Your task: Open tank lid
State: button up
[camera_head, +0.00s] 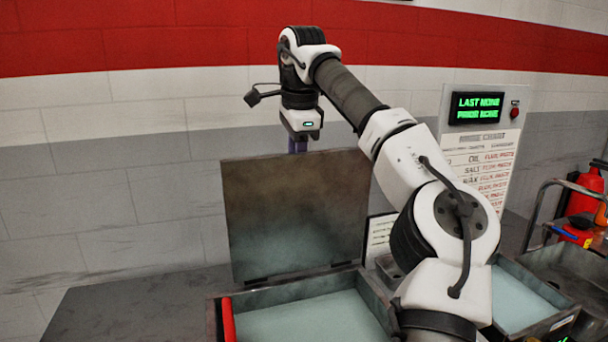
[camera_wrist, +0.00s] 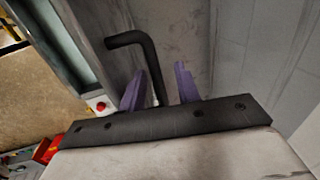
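The tank (camera_head: 372,290) stands on the bench with pale blue-green liquid inside. Its dark metal lid (camera_head: 290,220) is raised, standing nearly upright at the tank's back edge. My gripper (camera_head: 298,147) is above the lid's top edge, pointing down; its purple fingertips are partly hidden behind the lid. In the wrist view, the two purple fingers (camera_wrist: 160,82) are spread apart. A black bent rod (camera_wrist: 135,39), which looks like a handle, passes between them, with a gap to the right finger. I cannot tell whether the left finger touches it.
A second open tank (camera_head: 525,297) sits to the right, partly behind my arm. A chart board with a green display (camera_head: 476,107) and a red button stands behind it. A cart with red bottles (camera_head: 586,188) is at far right. The bench's left side (camera_head: 130,305) is clear.

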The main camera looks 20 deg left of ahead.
jog(key=shift+w, duration=0.1)
jog(key=shift+s+d, duration=0.3)
jog(key=shift+s, duration=0.15)
jog(key=s+d+f, duration=0.3)
jog(key=s+d, duration=0.4)
jog(key=s, duration=0.4)
jog(key=s+d+f+b, duration=0.7)
jog(key=s+f, duration=0.3)
jog(key=f, duration=0.2)
jog(key=shift+s, duration=0.15)
